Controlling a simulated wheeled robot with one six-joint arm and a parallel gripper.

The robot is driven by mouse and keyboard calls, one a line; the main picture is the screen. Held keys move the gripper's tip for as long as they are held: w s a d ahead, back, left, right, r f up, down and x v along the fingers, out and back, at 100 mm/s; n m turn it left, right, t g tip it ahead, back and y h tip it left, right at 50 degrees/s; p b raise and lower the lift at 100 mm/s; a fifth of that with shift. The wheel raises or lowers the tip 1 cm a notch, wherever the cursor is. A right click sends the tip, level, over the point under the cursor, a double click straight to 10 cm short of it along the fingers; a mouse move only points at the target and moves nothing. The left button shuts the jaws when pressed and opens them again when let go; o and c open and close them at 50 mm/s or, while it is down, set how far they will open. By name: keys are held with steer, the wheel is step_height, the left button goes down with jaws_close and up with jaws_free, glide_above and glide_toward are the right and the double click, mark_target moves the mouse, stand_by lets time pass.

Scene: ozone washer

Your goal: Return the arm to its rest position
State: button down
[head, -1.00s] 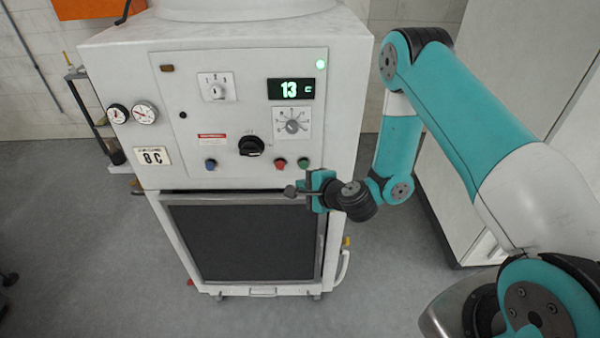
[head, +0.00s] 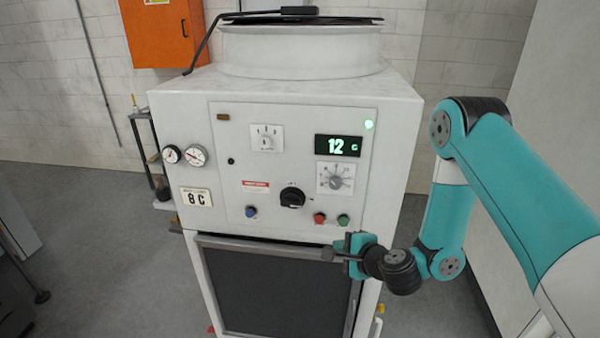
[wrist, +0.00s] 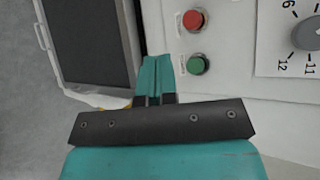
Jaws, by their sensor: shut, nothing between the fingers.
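My gripper (head: 330,254) is shut and empty in front of the white washer (head: 285,92), near the top right of its dark front panel (head: 270,290). In the wrist view its teal fingers (wrist: 155,78) are together, beside the green button (wrist: 197,65) and the red button (wrist: 193,19). I cannot tell how far the fingertips stand from the washer face. My teal arm is folded at the right of the head view.
The display (head: 338,145) reads 12, with a green light (head: 369,125) above it. A black rotary switch (head: 292,197) and gauges (head: 196,155) are on the panel. An orange cabinet (head: 163,35) hangs behind. Grey floor is open at the left.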

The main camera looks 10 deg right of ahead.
steer(key=s+a+r+n+g+y+b, duration=0.1)
steer(key=s+a+r+n+g+y, duration=0.25)
steer(key=s+a+r+n, duration=0.35)
steer(key=s+a+r+n+g+y, duration=0.2)
steer(key=s+a+r+n+g, duration=0.15)
steer(key=r+n, duration=0.6)
steer(key=s+d+r+n+g+h, duration=0.2)
steer(key=s+d+r+n+h, duration=0.1)
steer(key=s, duration=0.6)
steer(key=s+d+r+n+g+h+b, duration=0.1)
steer(key=s+d+r+n+g+h, duration=0.2)
steer(key=s, duration=0.6)
steer(key=shift+s+r+n, duration=0.15)
steer(key=shift+r+n, duration=0.35)
steer(key=shift+n, duration=0.35)
steer(key=shift+a, duration=0.1)
